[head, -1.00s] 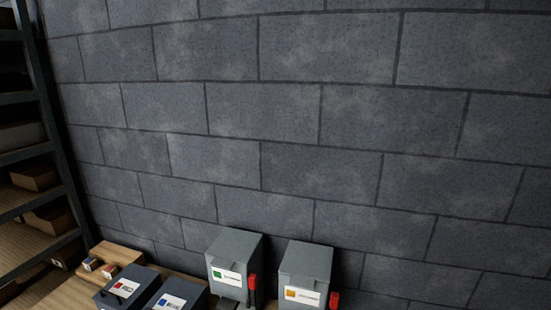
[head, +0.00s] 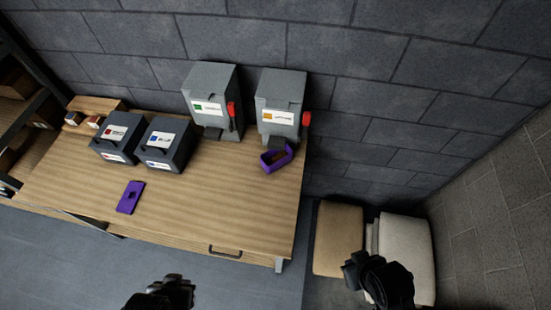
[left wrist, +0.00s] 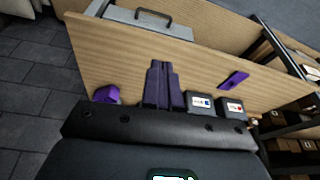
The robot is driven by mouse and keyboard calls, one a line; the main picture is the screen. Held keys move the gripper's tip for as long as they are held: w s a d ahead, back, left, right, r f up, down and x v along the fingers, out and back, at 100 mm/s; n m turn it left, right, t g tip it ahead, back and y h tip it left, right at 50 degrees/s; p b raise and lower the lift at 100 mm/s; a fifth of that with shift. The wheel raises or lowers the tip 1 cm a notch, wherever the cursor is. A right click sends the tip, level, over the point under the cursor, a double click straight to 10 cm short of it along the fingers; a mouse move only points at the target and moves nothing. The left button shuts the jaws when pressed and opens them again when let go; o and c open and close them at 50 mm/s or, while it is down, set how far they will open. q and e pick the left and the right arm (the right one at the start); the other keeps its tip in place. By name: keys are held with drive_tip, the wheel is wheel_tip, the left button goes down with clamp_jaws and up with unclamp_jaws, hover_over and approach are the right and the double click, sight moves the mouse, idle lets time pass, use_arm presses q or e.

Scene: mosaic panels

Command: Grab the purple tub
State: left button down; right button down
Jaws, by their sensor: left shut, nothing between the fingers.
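The purple tub (head: 289,158) sits on the right end of the wooden table, at the foot of the right grey dispenser. It looks open at the top with something brown inside. In the left wrist view the tub (left wrist: 107,95) shows left of the fingers, partly cut off by my gripper body. My left gripper (head: 178,285) is in front of the table, well apart from the tub; its fingers (left wrist: 160,66) are shut and empty in the left wrist view. My right gripper (head: 356,266) is right of the table, over the sacks; its jaws cannot be made out.
A flat purple piece (head: 130,198) lies on the table (head: 215,200). Two dark labelled boxes (head: 115,137) (head: 167,146) stand at the left. Two grey dispensers (head: 212,95) (head: 283,97) stand against the wall. A brown sack (head: 338,238) and pale sacks (head: 407,250) lie right.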

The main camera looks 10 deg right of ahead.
use_arm(q)
drive_tip(key=shift+d, duration=0.15)
unclamp_jaws()
idle(0.7)
